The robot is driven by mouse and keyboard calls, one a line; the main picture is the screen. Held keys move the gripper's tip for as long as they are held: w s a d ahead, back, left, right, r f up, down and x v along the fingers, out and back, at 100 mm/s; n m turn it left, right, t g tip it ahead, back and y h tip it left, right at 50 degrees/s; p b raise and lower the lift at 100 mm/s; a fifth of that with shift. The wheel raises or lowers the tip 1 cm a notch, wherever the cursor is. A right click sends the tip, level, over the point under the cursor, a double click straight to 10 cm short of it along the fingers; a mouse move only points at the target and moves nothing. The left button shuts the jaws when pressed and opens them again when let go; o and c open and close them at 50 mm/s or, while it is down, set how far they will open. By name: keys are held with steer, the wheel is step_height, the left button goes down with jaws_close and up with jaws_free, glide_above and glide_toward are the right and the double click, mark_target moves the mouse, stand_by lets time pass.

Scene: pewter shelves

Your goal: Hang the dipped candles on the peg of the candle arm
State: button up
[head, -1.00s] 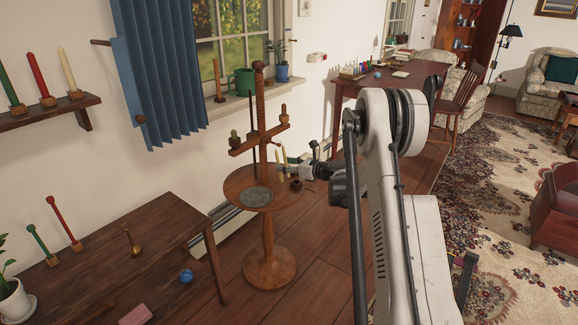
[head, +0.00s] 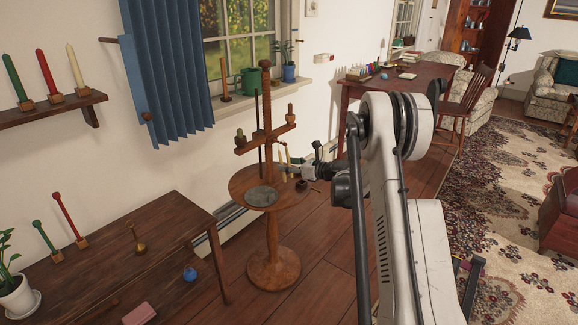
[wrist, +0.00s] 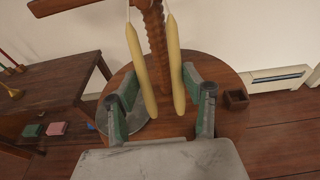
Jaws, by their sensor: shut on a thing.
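The dipped candles (head: 282,157) are a pale yellow pair, side by side near the wooden stand; in the wrist view they hang close in front (wrist: 140,75), their tops out of frame. The candles are below the crossbar and beside the post. I cannot make out the peg clearly, nor whether the candles touch the stand.
The stand's round top (head: 240,187) holds a dark grey disc (head: 261,196) and a small brown box (wrist: 236,100). A wooden table (head: 175,225) stands at left, a candle shelf (head: 60,108) above it. A blue curtain (head: 165,70) hangs behind. Floor (head: 325,225) is clear right of the stand.

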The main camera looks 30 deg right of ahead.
steer(key=o, duration=1.2)
